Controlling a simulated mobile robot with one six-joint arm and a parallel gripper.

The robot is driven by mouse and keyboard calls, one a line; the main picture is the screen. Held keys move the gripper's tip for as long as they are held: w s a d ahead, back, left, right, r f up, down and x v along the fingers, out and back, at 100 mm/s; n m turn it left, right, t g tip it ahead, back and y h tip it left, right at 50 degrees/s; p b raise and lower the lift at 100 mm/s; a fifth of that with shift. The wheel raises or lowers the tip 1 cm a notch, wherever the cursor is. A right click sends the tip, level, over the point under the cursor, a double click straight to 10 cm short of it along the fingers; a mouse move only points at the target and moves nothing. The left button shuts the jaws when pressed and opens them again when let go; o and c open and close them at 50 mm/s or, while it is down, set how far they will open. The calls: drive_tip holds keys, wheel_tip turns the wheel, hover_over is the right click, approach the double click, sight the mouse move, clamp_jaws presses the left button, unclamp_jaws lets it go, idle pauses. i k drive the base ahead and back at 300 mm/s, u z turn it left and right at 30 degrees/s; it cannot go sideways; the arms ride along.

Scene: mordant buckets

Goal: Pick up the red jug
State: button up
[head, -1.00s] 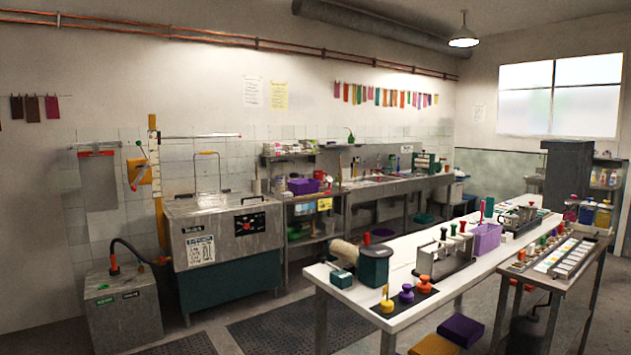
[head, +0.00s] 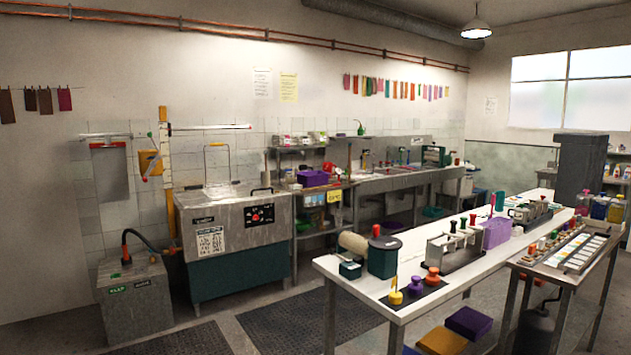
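I cannot make out a red jug for certain in the head view. Small red items show on the long white table (head: 356,273), among them a red knob on top of a dark green drum (head: 383,259), but none is clearly a jug. A red-orange stopper (head: 433,277) stands on a black mat at the table's near end, beside a purple and a yellow one. My gripper is not in view.
A steel tank (head: 235,240) stands against the back wall, with a grey box (head: 136,300) to its left. A sink counter (head: 400,180) runs along the wall. A side table (head: 560,262) with trays stands right. Dark floor mats (head: 310,328) lie on open floor.

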sight(327, 167)
drive_tip(key=u, duration=0.6)
drive_tip(key=i, duration=5.55)
drive_tip(key=z, duration=1.85)
